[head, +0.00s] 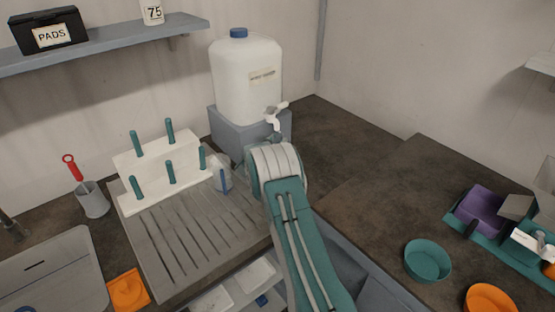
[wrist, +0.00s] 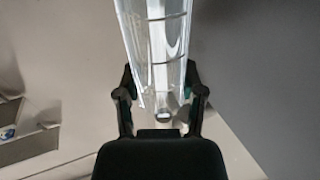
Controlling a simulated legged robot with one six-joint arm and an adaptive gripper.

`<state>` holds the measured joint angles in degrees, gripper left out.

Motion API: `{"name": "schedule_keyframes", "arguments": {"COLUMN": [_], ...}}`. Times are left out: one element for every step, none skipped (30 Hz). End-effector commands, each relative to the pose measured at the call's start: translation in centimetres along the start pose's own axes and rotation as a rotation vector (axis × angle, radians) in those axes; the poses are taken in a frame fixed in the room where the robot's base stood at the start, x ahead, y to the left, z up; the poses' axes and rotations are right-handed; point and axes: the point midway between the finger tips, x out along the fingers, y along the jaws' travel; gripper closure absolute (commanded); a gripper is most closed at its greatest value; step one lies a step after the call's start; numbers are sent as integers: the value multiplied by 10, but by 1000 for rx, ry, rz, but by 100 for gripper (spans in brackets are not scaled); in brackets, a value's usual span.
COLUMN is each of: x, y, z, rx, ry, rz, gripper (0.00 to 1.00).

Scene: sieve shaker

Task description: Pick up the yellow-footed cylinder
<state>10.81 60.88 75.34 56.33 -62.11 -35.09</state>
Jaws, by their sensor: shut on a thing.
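My gripper (wrist: 160,95) is shut on a clear, ringed cylinder (wrist: 158,40) in the wrist view, with a dark finger on each side of it. The cylinder runs up out of the top of the picture, so its far end is cut off. No yellow foot shows in either view. In the head view my arm hides the gripper and what it holds.
A ridged drainboard (head: 165,240) with a white peg rack (head: 135,172) stands left of my arm. A clear vessel with a blue part (head: 222,178) stands beside the rack. A white water jug (head: 245,85) is behind. A teal bowl (head: 427,262) sits right.

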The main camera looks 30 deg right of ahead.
Motion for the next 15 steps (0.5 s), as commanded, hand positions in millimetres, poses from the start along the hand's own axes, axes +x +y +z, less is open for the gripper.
{"name": "schedule_keyframes", "arguments": {"x": [0, 0, 0, 0, 0, 0, 0, 0, 0, 0, 0, 0, 0, 0, 0], "y": [0, 0, 0, 0, 0, 0, 0, 0, 0, 0, 0, 0, 0, 0, 0], "z": [1, 0, 0, 0, 0, 1, 1, 0, 0, 0, -1, -2, -3, -4, -6], "rx": [-1, -1, -1, -1, -1, -1, -1, -1, -1, -1, -1, 0, 0, 0, 1], "ry": [-2, -1, -1, -1, -1, -1, -1, -1, -1, -1, -1, -1, -1, 0, 0], "rz": [-1, 0, -1, -1, -1, -1, -1, -1, -1, -1, -1, -1, 0, 0, 0], "gripper": [100, 100, 100, 100, 100, 100, 100, 100, 100, 100, 100, 100, 100, 100, 100]}}
